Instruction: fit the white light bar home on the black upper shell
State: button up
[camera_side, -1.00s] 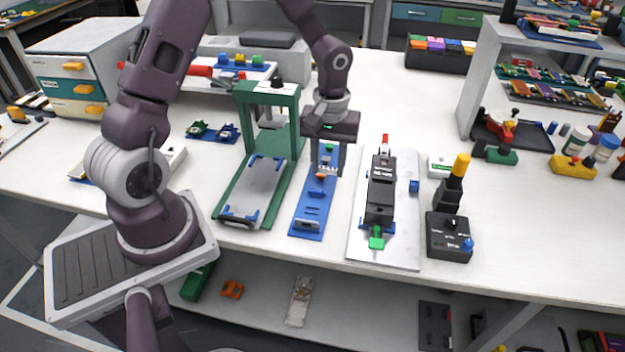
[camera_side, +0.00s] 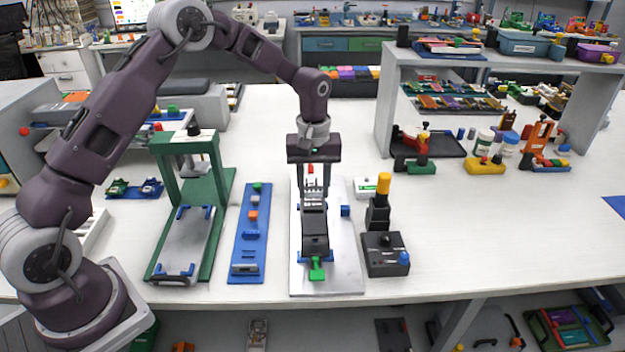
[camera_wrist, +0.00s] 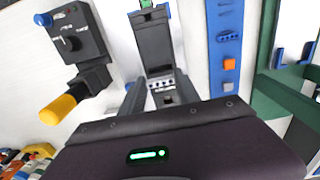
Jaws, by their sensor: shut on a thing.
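The black upper shell (camera_side: 315,232) sits on a pale plate (camera_side: 345,280) in the side view, and its inside faces the wrist camera (camera_wrist: 153,48). My gripper (camera_side: 313,198) points down over the far end of the shell. In the wrist view its two fingers (camera_wrist: 160,95) are shut on the white light bar (camera_wrist: 162,83), a small pale strip with dark dots. The bar is at the shell's end nearest the gripper. I cannot tell whether it touches the shell or hangs just above it.
A blue strip (camera_side: 241,262) with small parts lies left of the plate, and a green press frame (camera_side: 222,190) stands beyond it. A black box with a yellow-topped post (camera_side: 384,262) stands close on the right. A green clip (camera_side: 317,270) is at the shell's near end.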

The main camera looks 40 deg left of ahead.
aim_at(313, 192)
jog(key=shift+f, duration=1.9)
jog(key=shift+f, duration=0.75)
jog(key=shift+r, duration=0.15)
jog(key=shift+r, duration=0.3)
dwell(0.7)
jog(key=shift+f, duration=0.45)
dwell(0.5)
jog(key=shift+r, duration=0.15)
jog(key=shift+r, duration=0.3)
dwell(0.5)
